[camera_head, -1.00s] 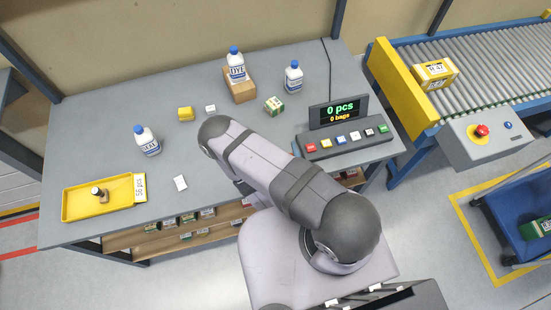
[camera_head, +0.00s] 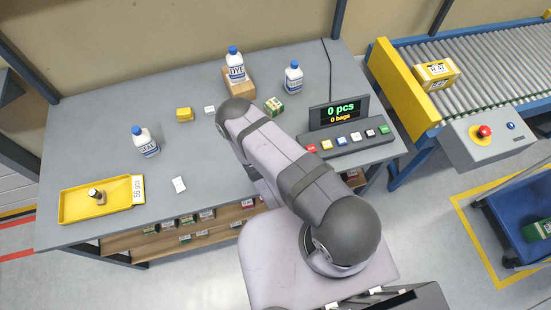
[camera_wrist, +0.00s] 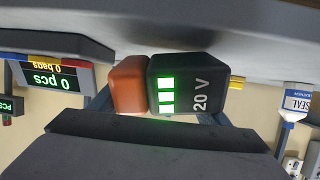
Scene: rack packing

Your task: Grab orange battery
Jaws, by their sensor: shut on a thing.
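The battery (camera_wrist: 190,84) shows in the wrist view as a black block with an orange end, green lit bars and "20 V" on its face. My gripper (camera_wrist: 160,108) is shut on it, with the blue-grey fingers partly visible on either side. In the head view the gripper and the battery are hidden behind my own arm.
A grey table (camera_head: 92,160) holds a yellow tray (camera_head: 68,213) at left, several white bottles and small boxes, and a button panel (camera_head: 352,140). Shelves with small boxes lie below its front edge. A roller conveyor (camera_head: 490,70) and a blue bin (camera_head: 500,220) stand at right.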

